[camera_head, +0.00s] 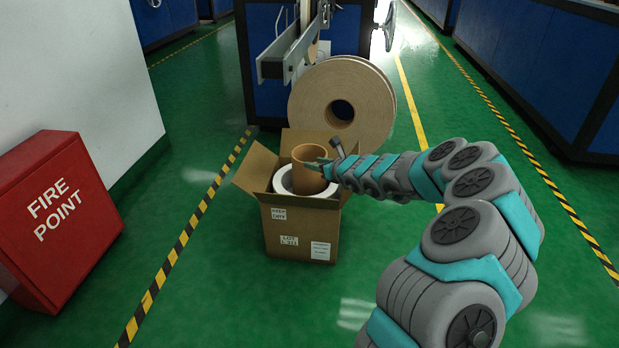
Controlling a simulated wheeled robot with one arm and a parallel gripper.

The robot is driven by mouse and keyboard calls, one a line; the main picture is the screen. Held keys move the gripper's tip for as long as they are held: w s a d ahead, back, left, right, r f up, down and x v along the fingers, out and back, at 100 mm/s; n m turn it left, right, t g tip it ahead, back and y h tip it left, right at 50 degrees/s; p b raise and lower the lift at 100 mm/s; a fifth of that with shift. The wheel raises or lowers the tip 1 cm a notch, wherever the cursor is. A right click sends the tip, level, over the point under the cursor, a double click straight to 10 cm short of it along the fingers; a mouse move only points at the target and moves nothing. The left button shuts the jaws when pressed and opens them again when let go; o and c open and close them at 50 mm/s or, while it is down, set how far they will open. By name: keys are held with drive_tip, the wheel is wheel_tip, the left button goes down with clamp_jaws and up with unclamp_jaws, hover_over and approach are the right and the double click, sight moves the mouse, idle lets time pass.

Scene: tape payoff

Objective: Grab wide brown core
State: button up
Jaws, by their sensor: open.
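The wide brown core (309,155) is an upright, hollow cardboard-coloured tube. It stands out of the open cardboard box (302,228) on the green floor, with a white ring-shaped roll (284,183) around or beside its lower part. My gripper (318,167) is open at the right front side of the core, close to its upper wall. Whether the fingers touch the core or straddle its wall I cannot tell. The core's lower end is hidden in the box.
A large brown tape reel (370,100) stands behind the box at the blue machine (262,90). A red fire point cabinet (62,215) is at the left. Box flaps (256,165) stick out. Green floor (225,270) left of the box is clear.

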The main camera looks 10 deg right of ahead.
sight(297, 161)
drive_tip(key=shift+a+p+x, duration=0.2)
drive_tip(key=shift+p+x, duration=0.8)
drive_tip(key=shift+x, duration=1.6)
drive_tip(key=shift+a+p+x, duration=0.2)
drive_tip(key=shift+p+x, duration=0.75)
drive_tip(key=shift+x, duration=1.65)
drive_tip(key=shift+s, duration=0.15)
drive_tip(key=shift+c, duration=0.3)
clamp_jaws()
